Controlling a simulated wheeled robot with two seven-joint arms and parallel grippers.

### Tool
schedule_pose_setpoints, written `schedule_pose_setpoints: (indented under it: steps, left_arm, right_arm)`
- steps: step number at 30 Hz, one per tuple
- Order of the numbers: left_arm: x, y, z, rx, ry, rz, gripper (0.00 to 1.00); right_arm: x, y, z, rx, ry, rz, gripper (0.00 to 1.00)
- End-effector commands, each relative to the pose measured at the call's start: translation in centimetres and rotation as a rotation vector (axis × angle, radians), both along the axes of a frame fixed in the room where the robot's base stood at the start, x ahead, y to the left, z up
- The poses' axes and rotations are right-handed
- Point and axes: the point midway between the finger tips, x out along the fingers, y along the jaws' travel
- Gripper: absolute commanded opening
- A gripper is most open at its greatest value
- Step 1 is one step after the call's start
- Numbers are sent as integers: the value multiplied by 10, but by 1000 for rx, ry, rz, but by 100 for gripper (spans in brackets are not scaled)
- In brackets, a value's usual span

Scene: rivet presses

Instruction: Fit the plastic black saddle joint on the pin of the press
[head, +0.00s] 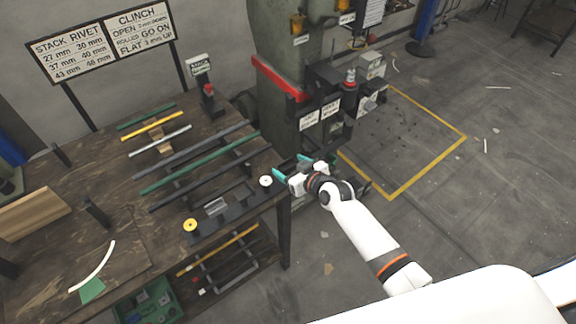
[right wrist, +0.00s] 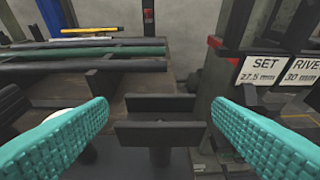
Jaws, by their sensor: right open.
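A black saddle joint (right wrist: 160,134) shows in the right wrist view, with two upright plates and a channel between them. It sits level on a dark round post (right wrist: 160,158); I cannot tell whether this post is the saddle's own stem or the press pin. My right gripper (head: 291,167) is open beside the table's right end, at the foot of the press (head: 284,65). Its teal fingers (right wrist: 160,100) stand left and right of the saddle, apart from it. In the head view I cannot make out the saddle near the gripper. My left gripper is out of view.
The wooden table (head: 140,240) carries long bars, a grey bracket (head: 216,207), a yellow knob (head: 190,225) and a white knob (head: 265,181). Setting labels (right wrist: 262,68) hang on the press at the right.

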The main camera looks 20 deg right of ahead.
Motion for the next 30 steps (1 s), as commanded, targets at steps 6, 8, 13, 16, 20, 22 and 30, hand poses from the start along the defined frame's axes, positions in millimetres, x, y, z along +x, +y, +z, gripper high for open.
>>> schedule_pose_setpoints:
  steps: [6, 8, 13, 16, 20, 22, 30]
  left_arm:
    - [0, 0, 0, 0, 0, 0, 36]
    - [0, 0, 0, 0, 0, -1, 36]
    - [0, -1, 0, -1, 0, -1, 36]
    - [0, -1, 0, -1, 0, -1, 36]
    - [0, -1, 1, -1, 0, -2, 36]
    - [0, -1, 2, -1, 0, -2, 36]
    - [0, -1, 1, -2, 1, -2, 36]
  right_arm:
    - [0, 0, 0, 0, 0, 0, 50]
    - [0, 0, 0, 0, 0, 0, 40]
    - [0, 0, 0, -1, 0, 0, 27]
    - [0, 0, 0, -1, 0, 0, 27]
    - [0, 0, 7, -1, -3, 1, 27]
    - [0, 0, 17, 2, -5, 1, 27]
    - [0, 0, 71, -1, -7, 0, 27]
